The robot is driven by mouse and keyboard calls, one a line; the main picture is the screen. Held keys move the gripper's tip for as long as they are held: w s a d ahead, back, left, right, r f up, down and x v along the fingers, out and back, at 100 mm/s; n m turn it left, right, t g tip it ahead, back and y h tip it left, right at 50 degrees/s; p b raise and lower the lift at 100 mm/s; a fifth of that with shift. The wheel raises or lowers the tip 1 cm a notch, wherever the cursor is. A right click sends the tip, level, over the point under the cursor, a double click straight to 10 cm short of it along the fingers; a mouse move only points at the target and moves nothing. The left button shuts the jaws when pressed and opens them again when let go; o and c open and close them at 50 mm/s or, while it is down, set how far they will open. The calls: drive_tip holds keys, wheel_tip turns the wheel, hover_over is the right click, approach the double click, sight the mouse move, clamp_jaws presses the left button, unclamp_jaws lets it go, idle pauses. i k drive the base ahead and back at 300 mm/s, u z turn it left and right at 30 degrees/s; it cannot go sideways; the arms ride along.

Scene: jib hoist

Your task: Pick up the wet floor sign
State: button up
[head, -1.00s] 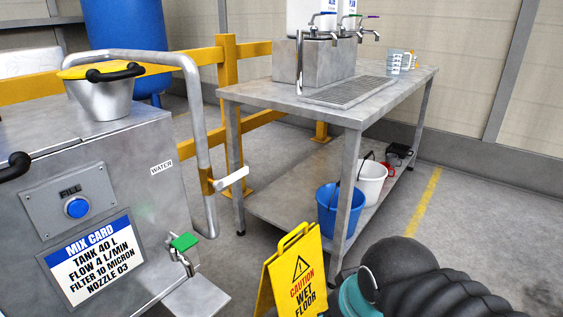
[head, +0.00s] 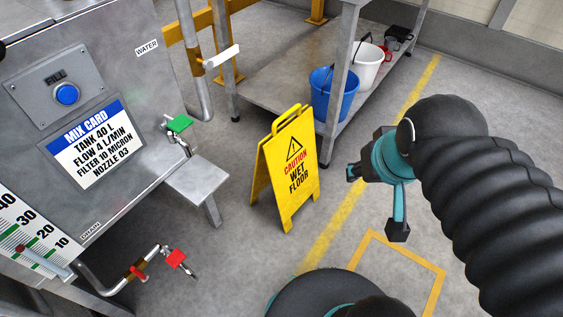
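The yellow wet floor sign (head: 290,172) stands upright on the grey floor near the middle of the head view, its two panels spread at the base. Its front reads "CAUTION WET FLOOR", and its top has a handle. My gripper (head: 374,202) is to the right of the sign in the picture, apart from it. Its two dark-tipped fingers are spread with nothing between them, so it is open and empty.
A metal tank unit (head: 110,140) with green-handled and red-handled taps and a small shelf stands at left. Behind the sign is a steel table with a blue bucket (head: 334,98) and a white bucket (head: 367,68) on its lower shelf. Floor at right is clear, with yellow lines.

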sight(286, 157)
drive_tip(key=u, duration=3.45)
drive_tip(key=k, duration=0.8)
drive_tip(key=z, duration=1.25)
